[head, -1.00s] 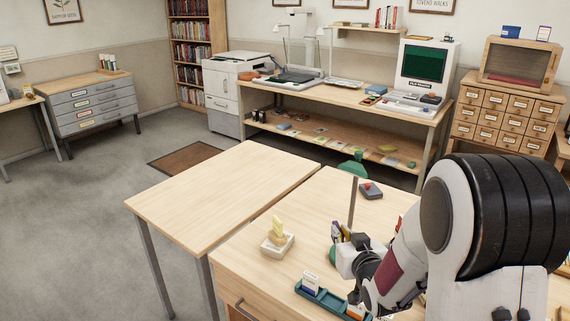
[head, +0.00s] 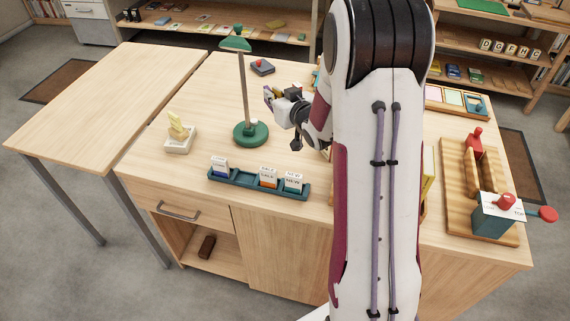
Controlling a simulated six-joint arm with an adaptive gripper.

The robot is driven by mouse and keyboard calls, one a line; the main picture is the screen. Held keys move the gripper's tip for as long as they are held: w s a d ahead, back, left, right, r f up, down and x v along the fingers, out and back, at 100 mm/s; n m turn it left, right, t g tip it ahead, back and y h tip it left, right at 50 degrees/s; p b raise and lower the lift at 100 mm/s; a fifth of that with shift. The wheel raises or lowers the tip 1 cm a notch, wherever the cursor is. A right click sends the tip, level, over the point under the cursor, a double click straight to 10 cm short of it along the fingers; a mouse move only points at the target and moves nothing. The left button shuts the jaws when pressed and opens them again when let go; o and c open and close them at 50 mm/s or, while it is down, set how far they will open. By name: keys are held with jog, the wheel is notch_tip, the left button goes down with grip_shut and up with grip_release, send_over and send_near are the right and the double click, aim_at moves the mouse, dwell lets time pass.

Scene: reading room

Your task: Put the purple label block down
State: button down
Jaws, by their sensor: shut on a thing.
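My gripper (head: 271,97) is above the desk, just right of the green lamp's post, pointing left. It is shut on the purple label block, which is small here and mostly hidden by the fingers. A long green tray (head: 243,179) lies near the desk's front edge, in front of the gripper. It holds a white-topped block with a blue base (head: 220,167) at its left end, an orange block (head: 268,178) and a blue block marked NEW (head: 293,183) toward the right. A bare stretch of tray shows between the left block and the orange one.
The green lamp (head: 250,133) stands close beside the gripper. A cream holder with a yellow piece (head: 179,138) sits to the left. A grey device with a red knob (head: 262,67) lies behind. A wooden stand (head: 455,190) is at the right. My arm hides the desk's middle.

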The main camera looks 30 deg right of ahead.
jog(key=shift+w+d+r+n+g+y, duration=0.6)
jog(key=shift+w+d+r+n+y, duration=1.45)
jog(key=shift+d+r+n+y, duration=1.15)
jog(key=s+a+f+n+g+y, duration=0.1)
jog(key=s+a+n+g+y, duration=0.1)
jog(key=s, duration=0.4)
jog(key=s+a+f+n+g+y, duration=0.1)
jog(key=s+a+n+g+y, duration=0.1)
jog(key=s+n+g+y, duration=0.3)
jog(key=shift+s+a+f+n+g+y, duration=0.15)
jog(key=shift+s+f+n+g+y, duration=0.15)
jog(key=shift+s+n+y, duration=0.15)
notch_tip(320, 180, down, 14)
jog(key=shift+r, duration=0.25)
